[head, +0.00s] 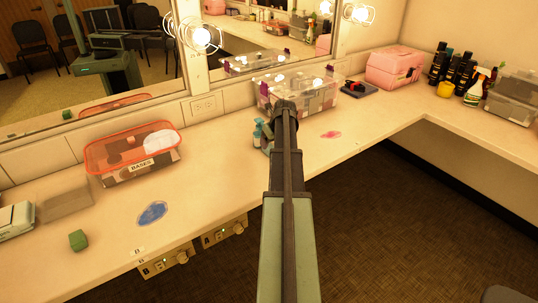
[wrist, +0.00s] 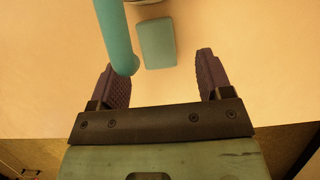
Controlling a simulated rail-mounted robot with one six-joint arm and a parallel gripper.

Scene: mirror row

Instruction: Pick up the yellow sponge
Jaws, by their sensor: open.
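I see no yellow sponge that I can make out in either view. In the wrist view, my gripper (wrist: 157,62) is open and empty, with its two dark purple fingers spread apart. A teal block (wrist: 157,42) lies ahead between the fingertips, apart from them. A teal cylinder (wrist: 115,35) stands close to the left finger. In the head view my arm hides the gripper and part of the counter around it. Teal bottles (head: 262,133) stand just left of the arm. A green block (head: 78,240) lies at the left on the counter.
A clear bin with an orange rim (head: 130,150) stands left, a clear bin (head: 298,92) behind my arm. A pink case (head: 394,67), bottles and a small yellow item (head: 446,89) stand right.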

